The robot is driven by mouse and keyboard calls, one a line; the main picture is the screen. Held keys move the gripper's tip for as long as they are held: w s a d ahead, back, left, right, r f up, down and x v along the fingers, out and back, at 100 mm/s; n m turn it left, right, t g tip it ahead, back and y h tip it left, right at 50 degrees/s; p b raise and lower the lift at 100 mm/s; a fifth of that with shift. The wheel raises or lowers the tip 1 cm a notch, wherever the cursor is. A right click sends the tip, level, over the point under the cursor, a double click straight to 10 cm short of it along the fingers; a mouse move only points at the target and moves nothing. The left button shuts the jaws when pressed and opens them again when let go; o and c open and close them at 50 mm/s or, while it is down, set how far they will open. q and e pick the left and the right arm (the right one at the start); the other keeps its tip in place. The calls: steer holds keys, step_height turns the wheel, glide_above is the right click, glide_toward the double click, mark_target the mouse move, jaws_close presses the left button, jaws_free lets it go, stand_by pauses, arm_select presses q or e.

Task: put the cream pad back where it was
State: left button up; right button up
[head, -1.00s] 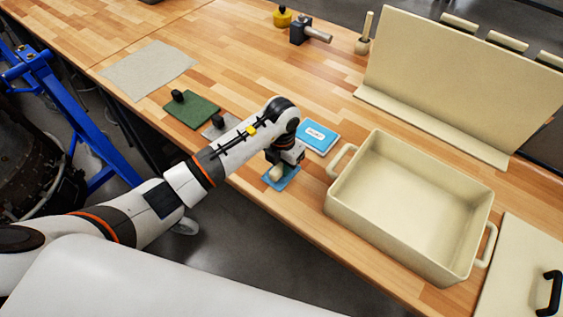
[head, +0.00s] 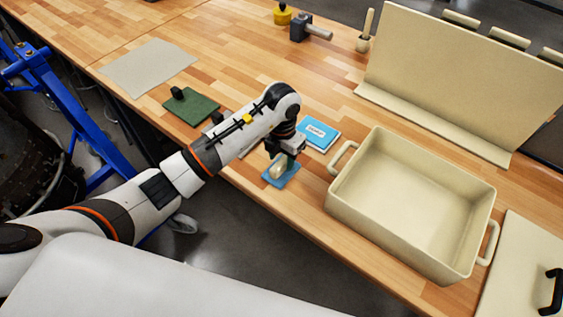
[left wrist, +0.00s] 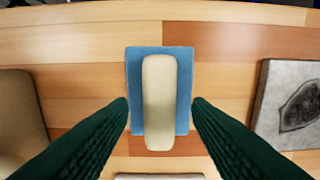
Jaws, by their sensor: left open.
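A cream, rounded, oblong piece (head: 278,170) lies on a small blue pad (head: 291,175) near the table's front edge. In the left wrist view the cream piece (left wrist: 159,100) sits lengthwise on the blue pad (left wrist: 184,85), which shows around it on several sides. My left gripper (head: 284,157) is just above them. Its two dark green fingers (left wrist: 159,103) are apart, one on each side of the cream piece, with gaps between. Nothing is held. I cannot tell the exact height of the fingertips. My right gripper is not in view.
A cream box (head: 345,210) with handles stands right of the gripper. A blue booklet (head: 318,134) lies just behind it. A green pad (head: 192,108) with a dark knob lies left. A grey pad (left wrist: 268,95) is mostly hidden by my arm in the head view.

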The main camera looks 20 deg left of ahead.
mark_target(282, 161)
arm_select(q)
step_height(282, 161, up, 9)
steer(key=b, duration=0.1)
steer(key=shift+r+b, duration=0.15)
steer(key=shift+b, duration=0.2)
